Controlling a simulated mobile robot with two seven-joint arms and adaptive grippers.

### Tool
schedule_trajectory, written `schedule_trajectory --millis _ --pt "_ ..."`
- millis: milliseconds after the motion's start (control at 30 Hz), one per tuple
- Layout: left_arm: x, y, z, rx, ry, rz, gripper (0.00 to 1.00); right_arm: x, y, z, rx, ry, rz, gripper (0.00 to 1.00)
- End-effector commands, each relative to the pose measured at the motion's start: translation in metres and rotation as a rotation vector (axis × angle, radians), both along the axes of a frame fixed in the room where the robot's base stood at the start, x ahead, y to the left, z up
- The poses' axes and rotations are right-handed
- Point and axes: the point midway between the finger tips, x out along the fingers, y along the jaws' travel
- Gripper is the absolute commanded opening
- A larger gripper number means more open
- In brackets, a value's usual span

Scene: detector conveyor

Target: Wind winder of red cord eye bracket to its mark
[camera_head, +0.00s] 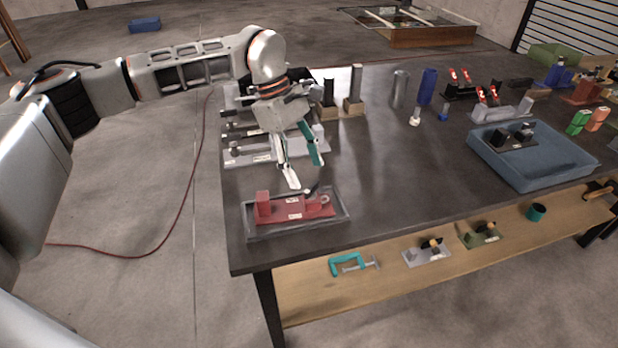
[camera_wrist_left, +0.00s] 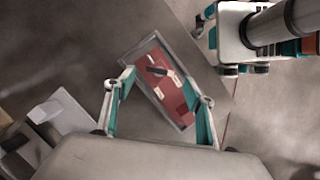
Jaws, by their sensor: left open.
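The red cord eye bracket (camera_head: 290,208) sits in a shallow grey tray (camera_head: 262,235) at the near left corner of the table. It has a block at its left end, white labels, a ring-shaped eye at its right end and a small dark handle, likely the winder (camera_head: 311,190). My left gripper (camera_head: 307,176) is open and empty above the bracket's back side, pointing down. In the left wrist view the bracket (camera_wrist_left: 161,74) lies beyond and between the open fingers (camera_wrist_left: 160,88), with a dark bar (camera_wrist_left: 156,71) across it. My right gripper is not in view.
Grey fixtures (camera_head: 250,157) stand on the table just behind the tray. Upright dark posts (camera_head: 355,85) stand farther back. A blue bin (camera_head: 510,168) is at the right. The table's middle is clear. A lower shelf (camera_head: 390,290) holds a teal clamp (camera_head: 352,264).

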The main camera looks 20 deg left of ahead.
Motion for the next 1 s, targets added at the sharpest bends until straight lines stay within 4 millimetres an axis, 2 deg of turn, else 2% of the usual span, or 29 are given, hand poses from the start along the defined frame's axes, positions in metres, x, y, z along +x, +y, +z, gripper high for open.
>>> schedule_trajectory --millis 33,200,400,567,1000 --pt "0.002 0.004 0.012 -0.001 -0.004 0.002 0.54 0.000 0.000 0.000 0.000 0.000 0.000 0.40" --pt "0.006 0.017 0.043 -0.001 -0.002 0.002 0.54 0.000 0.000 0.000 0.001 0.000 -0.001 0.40" --pt "0.008 0.026 0.066 0.000 -0.001 0.000 0.54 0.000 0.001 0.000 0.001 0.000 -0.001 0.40" --pt "0.008 0.029 0.073 -0.001 0.000 0.000 0.54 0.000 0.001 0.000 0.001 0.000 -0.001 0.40" --pt "0.008 0.029 0.074 -0.001 0.001 0.000 0.54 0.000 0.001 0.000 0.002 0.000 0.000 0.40"
